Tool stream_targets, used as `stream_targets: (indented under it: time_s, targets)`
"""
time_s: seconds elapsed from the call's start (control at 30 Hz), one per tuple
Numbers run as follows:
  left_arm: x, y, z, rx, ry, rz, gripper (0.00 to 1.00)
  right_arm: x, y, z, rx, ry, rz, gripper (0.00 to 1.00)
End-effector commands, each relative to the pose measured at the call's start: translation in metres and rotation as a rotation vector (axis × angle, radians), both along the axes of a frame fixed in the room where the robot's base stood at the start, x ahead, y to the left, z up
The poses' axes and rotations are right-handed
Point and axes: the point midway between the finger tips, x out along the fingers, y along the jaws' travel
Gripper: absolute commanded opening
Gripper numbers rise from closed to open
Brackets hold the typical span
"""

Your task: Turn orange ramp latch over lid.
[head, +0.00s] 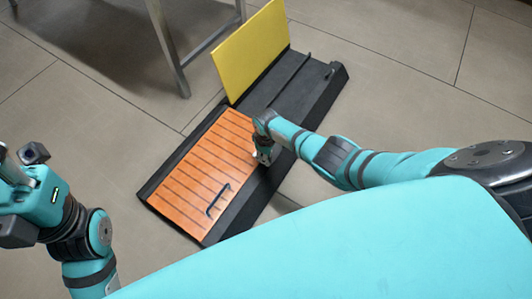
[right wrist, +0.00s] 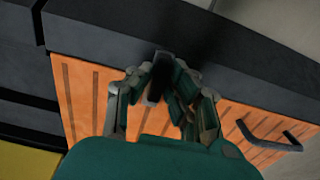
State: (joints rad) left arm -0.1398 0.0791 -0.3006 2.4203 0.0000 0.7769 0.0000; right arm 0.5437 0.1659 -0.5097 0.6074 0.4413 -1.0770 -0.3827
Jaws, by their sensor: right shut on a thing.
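The orange slatted lid (head: 205,170) lies flat and closed in the black ramp frame (head: 262,192). It also shows in the right wrist view (right wrist: 82,90). My right gripper (head: 264,157) is at the lid's right edge, by the frame's rim. In the right wrist view its fingers (right wrist: 160,88) are shut on a small dark piece, the latch (right wrist: 158,75), at the border of frame and lid. The fingers hide much of the latch, so I cannot tell its exact angle. My left gripper (head: 22,180) is at the left edge, away from the ramp; its jaw state is unclear.
A yellow lid (head: 250,48) stands open and upright beside an empty dark compartment (head: 283,85). A black handle (head: 217,200) sits on the orange lid. A grey metal table leg (head: 172,50) is at the back left. The tiled floor around the ramp is mostly clear.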

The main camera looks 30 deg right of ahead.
Motion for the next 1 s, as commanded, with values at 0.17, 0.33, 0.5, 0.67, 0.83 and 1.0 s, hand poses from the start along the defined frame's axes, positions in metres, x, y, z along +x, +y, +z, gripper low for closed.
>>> stream_targets:
  time_s: [0.17,0.33,0.5,0.67,0.83,1.0]
  targets:
    - [-0.0001,0.0,0.0004,0.0,-0.002,0.0,0.0,-0.0005,0.0009,-0.0004,0.001,0.001,0.009,0.0]
    - [-0.0002,0.0,0.0007,0.001,-0.004,0.001,0.0,-0.0003,0.0009,-0.0003,0.001,0.001,0.009,0.0]
    - [-0.0002,0.0,0.0008,0.001,-0.004,0.001,0.0,-0.0002,0.0008,-0.0002,0.0,0.0,0.008,0.3]
    - [-0.0002,0.0,0.0008,0.001,-0.004,0.001,0.0,0.0,0.0006,-0.0001,0.001,-0.001,0.007,0.38]
    - [-0.0006,0.0001,0.0018,0.004,-0.01,0.001,0.0,0.0002,0.0003,0.0004,0.001,-0.001,0.006,0.38]
    - [-0.0005,0.0002,0.0015,0.003,-0.008,0.001,0.0,0.0009,0.0002,0.0074,0.002,-0.003,0.006,0.38]
